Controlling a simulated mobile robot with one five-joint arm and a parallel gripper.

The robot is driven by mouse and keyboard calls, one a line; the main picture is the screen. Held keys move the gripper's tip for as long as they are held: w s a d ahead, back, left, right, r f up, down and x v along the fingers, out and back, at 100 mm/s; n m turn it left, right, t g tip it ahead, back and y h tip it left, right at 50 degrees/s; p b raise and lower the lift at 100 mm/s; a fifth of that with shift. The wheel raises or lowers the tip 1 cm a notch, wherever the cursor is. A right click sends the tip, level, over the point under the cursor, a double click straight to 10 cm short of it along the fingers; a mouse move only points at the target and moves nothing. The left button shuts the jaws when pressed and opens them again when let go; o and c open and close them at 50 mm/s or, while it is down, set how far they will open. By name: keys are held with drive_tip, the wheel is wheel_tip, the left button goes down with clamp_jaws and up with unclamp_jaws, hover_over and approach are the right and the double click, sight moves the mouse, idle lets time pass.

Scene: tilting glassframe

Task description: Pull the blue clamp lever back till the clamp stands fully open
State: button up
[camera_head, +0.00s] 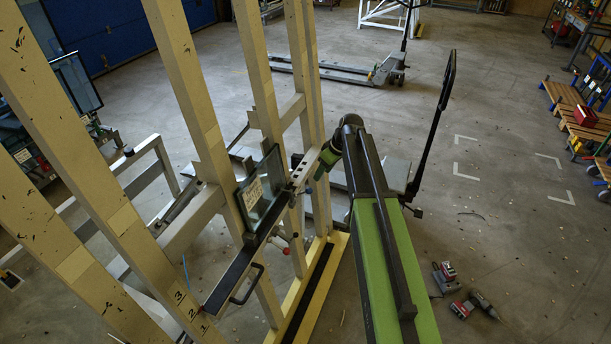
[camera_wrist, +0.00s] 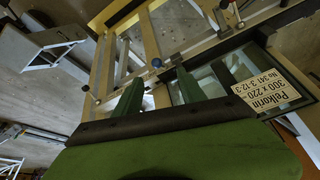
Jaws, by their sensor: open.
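In the wrist view a small blue ball knob (camera_wrist: 157,62) shows just beyond and between my fingertips; I take it for the end of the clamp lever, whose arm I cannot make out. My gripper (camera_wrist: 160,82) has its two green fingers apart with nothing held between them. In the head view my gripper (camera_head: 327,160) is at the far end of my green arm, beside the upright frame near the glass pane (camera_head: 262,188).
The labelled glass pane (camera_wrist: 223,75) lies close to the right finger in the wrist view. Tall cream posts (camera_head: 190,90) stand left of my arm. A pallet truck handle (camera_head: 433,125) rises at right. Power tools (camera_head: 472,304) lie on the floor, otherwise largely open there.

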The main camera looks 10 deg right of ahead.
sight(309, 190)
drive_tip(key=shift+n, duration=0.3)
drive_tip(key=b+x, duration=0.5)
drive_tip(key=w+b+x, duration=0.1)
drive_tip(key=b+x, duration=0.4)
drive_tip(key=x, duration=0.1)
drive_tip(key=b+x, duration=0.5)
drive_tip(key=b, duration=0.1)
drive_tip(key=shift+w+d, duration=0.15)
drive_tip(key=shift+w, duration=0.15)
drive_tip(key=shift+w+f, duration=0.15)
drive_tip(key=shift+f, duration=0.1)
drive_tip(key=shift+r, duration=0.1)
clamp_jaws()
